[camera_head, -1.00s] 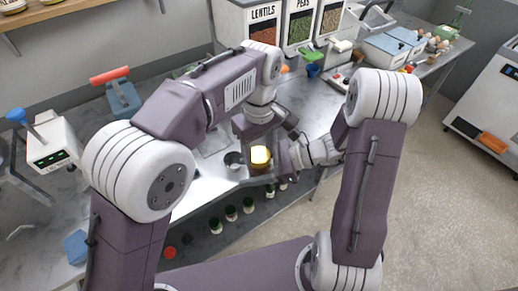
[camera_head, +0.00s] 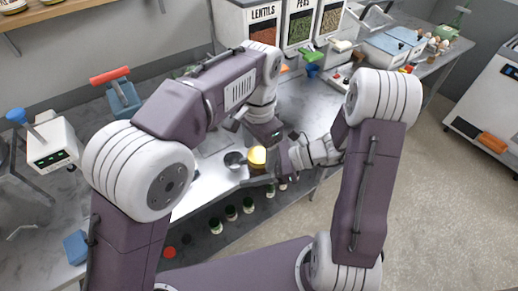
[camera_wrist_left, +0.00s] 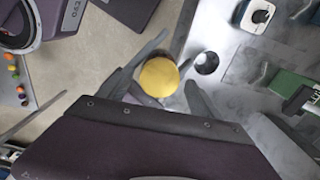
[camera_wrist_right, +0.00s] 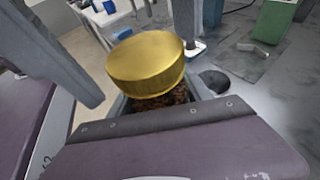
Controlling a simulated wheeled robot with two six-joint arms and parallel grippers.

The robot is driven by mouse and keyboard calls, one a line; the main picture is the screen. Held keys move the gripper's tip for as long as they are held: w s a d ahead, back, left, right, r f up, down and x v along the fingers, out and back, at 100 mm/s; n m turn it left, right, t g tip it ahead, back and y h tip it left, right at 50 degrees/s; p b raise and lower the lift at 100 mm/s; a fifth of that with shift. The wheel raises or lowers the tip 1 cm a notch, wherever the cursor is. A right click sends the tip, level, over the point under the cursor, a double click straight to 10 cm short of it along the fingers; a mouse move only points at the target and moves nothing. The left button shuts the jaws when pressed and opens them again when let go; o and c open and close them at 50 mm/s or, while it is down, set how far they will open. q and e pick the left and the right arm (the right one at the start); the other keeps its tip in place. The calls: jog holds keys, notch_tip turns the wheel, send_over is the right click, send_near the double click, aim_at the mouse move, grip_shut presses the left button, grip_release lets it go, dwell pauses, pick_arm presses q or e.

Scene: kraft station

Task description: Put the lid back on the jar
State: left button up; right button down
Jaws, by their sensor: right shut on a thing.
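The gold lid (camera_head: 257,155) sits on top of the jar, and it also shows in the left wrist view (camera_wrist_left: 158,77) and the right wrist view (camera_wrist_right: 147,60). The jar (camera_wrist_right: 160,100) has dark brown contents below the lid. My right gripper (camera_head: 262,178) is shut on the jar from the side. My left gripper (camera_wrist_left: 160,78) is open above the lid, with its fingers apart on either side of it. I cannot tell whether the lid is fully seated; the jar's lower part is hidden.
Several green-capped jars (camera_head: 232,213) stand lower, near the front edge. Bins of lentils and peas (camera_head: 298,25) line the back. A scale-like device (camera_head: 50,145) is at the left.

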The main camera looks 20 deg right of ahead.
pick_arm(q)
jog(key=shift+r, duration=0.1)
jog(key=shift+r, duration=2.15)
jog(key=shift+c, duration=0.4)
jog(key=n, duration=0.3)
jog(key=shift+s+a+r, duration=0.1)
jog(key=shift+s+a, duration=0.05)
jog(key=n, duration=0.2)
jog(key=r+n, duration=0.1)
jog(key=n, duration=0.2)
jog(key=shift+s+a+r, duration=0.1)
jog(key=shift+a+r, duration=0.05)
jog(key=n, duration=0.2)
jog(key=r+n, duration=0.1)
jog(key=n, duration=0.1)
jog(key=shift+r, duration=0.15)
jog(key=shift+r+n, duration=0.25)
jog(key=shift+n, duration=0.35)
jog(key=shift+w+d+r, duration=0.2)
jog(key=shift+w+d, duration=0.05)
jog(key=shift+d, duration=0.05)
jog(key=shift+f, duration=0.1)
